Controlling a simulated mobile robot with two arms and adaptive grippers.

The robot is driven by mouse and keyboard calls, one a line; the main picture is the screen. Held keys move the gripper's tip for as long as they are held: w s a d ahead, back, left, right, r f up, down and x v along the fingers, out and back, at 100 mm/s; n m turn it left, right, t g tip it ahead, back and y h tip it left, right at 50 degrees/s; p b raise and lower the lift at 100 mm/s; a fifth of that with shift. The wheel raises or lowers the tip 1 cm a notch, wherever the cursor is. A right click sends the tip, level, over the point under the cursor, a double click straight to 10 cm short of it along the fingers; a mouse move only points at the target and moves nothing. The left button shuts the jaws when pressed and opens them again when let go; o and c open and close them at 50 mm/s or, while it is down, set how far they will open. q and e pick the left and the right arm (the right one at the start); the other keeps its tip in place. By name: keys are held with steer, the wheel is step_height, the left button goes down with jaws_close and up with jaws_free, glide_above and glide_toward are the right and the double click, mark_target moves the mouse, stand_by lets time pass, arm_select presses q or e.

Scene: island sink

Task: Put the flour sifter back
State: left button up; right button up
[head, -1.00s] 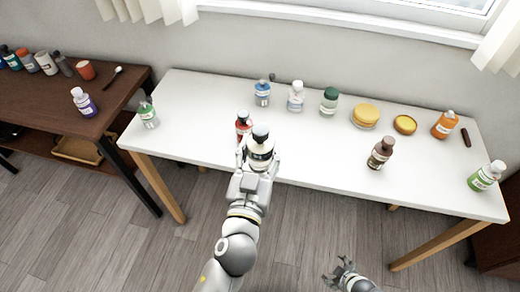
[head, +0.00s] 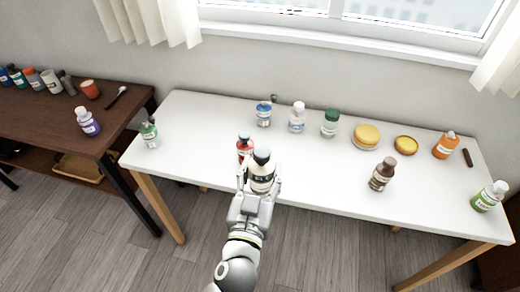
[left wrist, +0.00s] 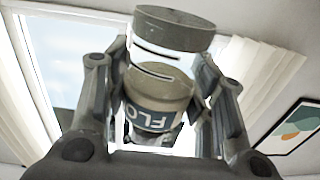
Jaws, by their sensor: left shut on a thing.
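The flour sifter (head: 262,172) is a pale container with a dark band and a dark top. My left gripper (head: 260,188) is shut on it, with a finger on each side, at the front edge of the white table. Whether its base touches the table I cannot tell. In the left wrist view the sifter (left wrist: 160,90) stands between the fingers, with a grey cap, a clear section and a label partly reading "FLO". My right gripper is out of view.
A red bottle (head: 244,148) stands close beside the sifter. Several bottles and yellow containers (head: 366,137) line the white table's back (head: 320,165). A brown bottle (head: 382,174) stands front right. The dark table (head: 45,115) at left holds a purple bottle (head: 87,121) and several containers.

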arm_select(q)
steer(key=s+a+n+y, duration=0.1)
steer(key=s+a, duration=0.3)
steer(key=a, duration=0.6)
steer(key=s+a+n+y, duration=0.1)
steer(key=s+a+y, duration=0.2)
steer(key=a, duration=0.8)
steer(key=shift+s+r+n+t, duration=0.2)
steer(key=shift+s+n+t, duration=0.1)
steer(key=shift+s+n, duration=0.1)
steer(key=shift+w+d, duration=0.1)
